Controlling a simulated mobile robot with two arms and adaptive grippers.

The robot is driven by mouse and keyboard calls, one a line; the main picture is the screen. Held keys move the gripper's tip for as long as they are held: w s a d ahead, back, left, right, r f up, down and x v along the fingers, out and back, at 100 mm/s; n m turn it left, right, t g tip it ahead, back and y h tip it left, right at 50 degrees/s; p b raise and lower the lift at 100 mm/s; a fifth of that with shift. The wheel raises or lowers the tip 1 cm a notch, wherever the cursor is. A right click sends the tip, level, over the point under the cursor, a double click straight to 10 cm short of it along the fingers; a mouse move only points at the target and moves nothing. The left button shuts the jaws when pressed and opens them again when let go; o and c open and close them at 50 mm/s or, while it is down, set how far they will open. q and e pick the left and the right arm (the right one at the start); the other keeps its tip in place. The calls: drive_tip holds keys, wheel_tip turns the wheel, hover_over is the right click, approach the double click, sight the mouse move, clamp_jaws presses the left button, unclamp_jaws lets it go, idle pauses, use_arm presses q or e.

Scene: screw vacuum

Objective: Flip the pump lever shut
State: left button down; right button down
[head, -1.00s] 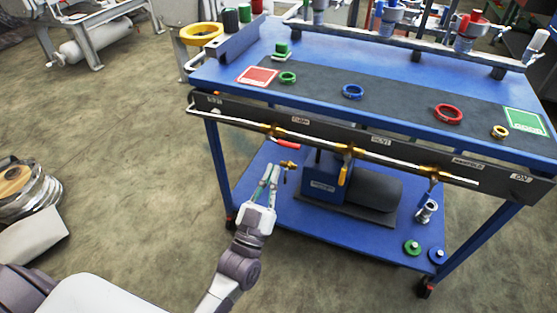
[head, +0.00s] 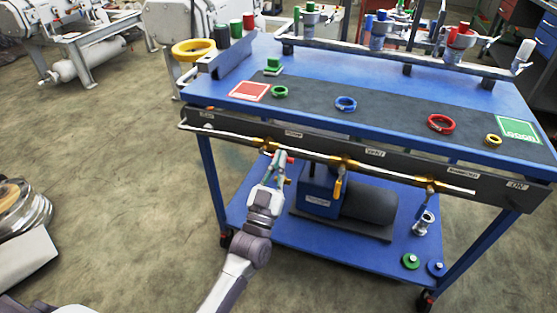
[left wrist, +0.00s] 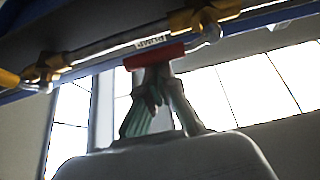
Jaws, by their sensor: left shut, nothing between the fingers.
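The pump lever has a red handle (head: 290,160) that shows just beside my left gripper (head: 277,156) in the head view. In the left wrist view the red handle (left wrist: 155,57) lies nearly along the pipe, under the PUMP label, with its grey end by a brass valve (left wrist: 203,17). My left gripper (left wrist: 155,75) is shut and empty. Its fingertips are right at the handle, overlapping it in view; I cannot tell whether they touch. The fingers partly hide the lever in the head view. My right gripper is not in view.
The pipe (head: 390,172) runs along the front of the blue cart (head: 322,58). A yellow lever (head: 338,188) and a blue lever (head: 430,187) hang down from it to the right. A pump (head: 318,190) stands on the lower shelf. Coloured rings lie on top.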

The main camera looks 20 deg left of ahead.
use_arm(q)
drive_tip(key=shift+f+m+h, duration=0.1)
drive_tip(key=shift+m+h, duration=0.3)
drive_tip(key=shift+m, duration=0.1)
